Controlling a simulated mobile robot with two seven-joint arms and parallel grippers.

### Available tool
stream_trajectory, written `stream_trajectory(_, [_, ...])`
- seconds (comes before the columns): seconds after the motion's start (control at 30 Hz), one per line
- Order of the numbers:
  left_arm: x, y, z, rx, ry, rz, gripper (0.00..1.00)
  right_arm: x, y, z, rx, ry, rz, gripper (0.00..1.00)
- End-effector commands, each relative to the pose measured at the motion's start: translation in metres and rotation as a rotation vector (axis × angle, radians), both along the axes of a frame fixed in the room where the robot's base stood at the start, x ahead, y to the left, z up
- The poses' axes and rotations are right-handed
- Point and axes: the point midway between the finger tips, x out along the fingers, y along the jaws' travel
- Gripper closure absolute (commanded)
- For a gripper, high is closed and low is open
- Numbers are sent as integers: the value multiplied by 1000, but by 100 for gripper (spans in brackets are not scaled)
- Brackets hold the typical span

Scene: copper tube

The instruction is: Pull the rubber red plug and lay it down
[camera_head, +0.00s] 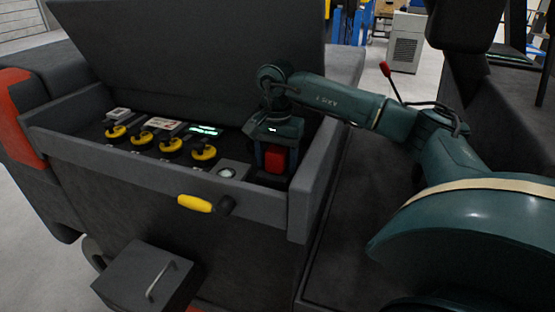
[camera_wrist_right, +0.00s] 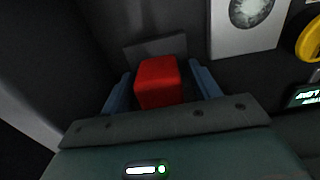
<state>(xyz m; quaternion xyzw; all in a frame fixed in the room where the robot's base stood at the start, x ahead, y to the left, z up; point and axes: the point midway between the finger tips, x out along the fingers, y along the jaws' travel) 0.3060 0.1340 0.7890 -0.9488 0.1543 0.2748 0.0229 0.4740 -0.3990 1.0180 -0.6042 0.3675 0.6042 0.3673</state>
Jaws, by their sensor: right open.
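The red plug (camera_head: 275,158) is a small red block at the right end of the recessed panel in the dark machine. My right gripper (camera_head: 274,160) is over it, with one finger on each side. In the right wrist view the red plug (camera_wrist_right: 158,82) stands between the two blue-grey fingers of my right gripper (camera_wrist_right: 163,92). The gripper is open, and small gaps show beside the plug. The plug's lower end is hidden in the head view. My left gripper is not in view.
Several yellow knobs (camera_head: 204,153) and a round gauge (camera_head: 227,173) lie left of the plug. The bay's right wall (camera_head: 312,180) is close to my right gripper. A raised dark lid (camera_head: 200,60) stands behind. A yellow handle (camera_head: 195,203) sticks out in front.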

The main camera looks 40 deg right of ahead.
Motion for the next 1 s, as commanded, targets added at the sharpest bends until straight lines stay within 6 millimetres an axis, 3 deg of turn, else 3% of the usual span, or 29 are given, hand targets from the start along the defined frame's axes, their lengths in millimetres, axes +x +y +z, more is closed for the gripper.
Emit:
stream_trajectory(0.57, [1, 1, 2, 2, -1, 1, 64, 0, 0, 0, 0, 0, 0, 38])
stream_trajectory(1.0, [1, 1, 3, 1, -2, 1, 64, 0, 0, 0, 0, 0, 0, 73])
